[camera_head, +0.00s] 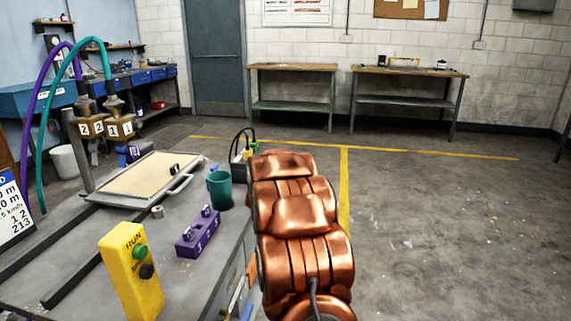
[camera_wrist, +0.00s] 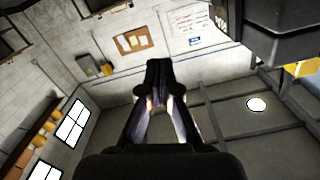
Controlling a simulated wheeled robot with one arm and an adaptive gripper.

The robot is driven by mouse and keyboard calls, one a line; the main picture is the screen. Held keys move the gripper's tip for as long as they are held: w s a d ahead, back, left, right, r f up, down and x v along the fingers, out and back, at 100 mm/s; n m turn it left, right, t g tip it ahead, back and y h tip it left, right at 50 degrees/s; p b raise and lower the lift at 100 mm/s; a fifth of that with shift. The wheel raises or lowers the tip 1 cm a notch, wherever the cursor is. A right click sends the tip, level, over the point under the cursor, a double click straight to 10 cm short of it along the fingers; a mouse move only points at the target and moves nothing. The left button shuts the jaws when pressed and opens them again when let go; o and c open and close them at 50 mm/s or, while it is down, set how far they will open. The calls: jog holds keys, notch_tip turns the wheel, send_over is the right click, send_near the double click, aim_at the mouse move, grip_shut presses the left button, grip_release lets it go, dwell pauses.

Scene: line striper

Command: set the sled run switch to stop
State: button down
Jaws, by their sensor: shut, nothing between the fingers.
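A yellow switch box (camera_head: 132,272) stands on the grey machine bed at the lower left of the head view. Below that is a black round control (camera_head: 147,271) with a small label I cannot read clearly. Which way the switch is set cannot be told. My gripper (camera_wrist: 160,68) shows in the wrist view, its fingers together and empty, with no switch box identifiable near it. In the head view my copper arm is right of the box, and the gripper itself is not visible.
Near the box are a purple block (camera_head: 198,233), a teal mug (camera_head: 220,189), a small metal ring (camera_head: 157,212) and a cream-topped tray (camera_head: 133,174). Purple and teal hoses (camera_head: 42,130) arch at the left. A dark body (camera_wrist: 275,30) fills the wrist view's top right. Floor at right is clear.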

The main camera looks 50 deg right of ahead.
jog(key=v, duration=0.8)
jog(key=shift+s, duration=0.1)
dwell(0.5)
